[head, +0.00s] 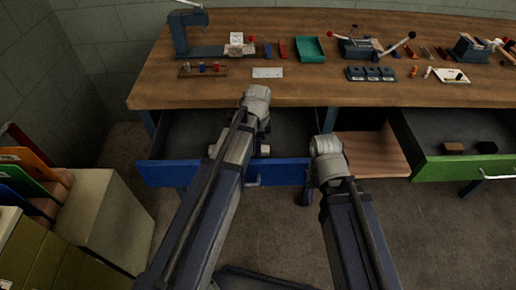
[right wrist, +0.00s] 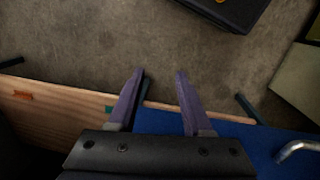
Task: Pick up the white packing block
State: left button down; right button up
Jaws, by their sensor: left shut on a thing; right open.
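A pale block, which I take to be the white packing block (head: 264,150), shows as small ends on either side of my left forearm, over the open blue drawer (head: 290,172). My left gripper (head: 240,148) is shut on it, but the forearm hides the jaws and most of the block. I cannot tell whether the block is clear of the drawer floor. My right gripper (head: 306,196) hangs in front of the drawer's right end. In the right wrist view its two purple fingers (right wrist: 160,88) are apart and empty, above the floor and the blue drawer front.
The wooden workbench (head: 330,90) above holds several tools, a teal tray (head: 309,49) and a white plate (head: 267,72). An open green drawer (head: 460,168) with dark blocks is at right. A pale cabinet (head: 105,215) stands at left. Floor between is mostly free.

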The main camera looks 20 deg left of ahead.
notch_tip(320, 180, up, 15)
jog(key=p, duration=1.5)
dwell(0.4)
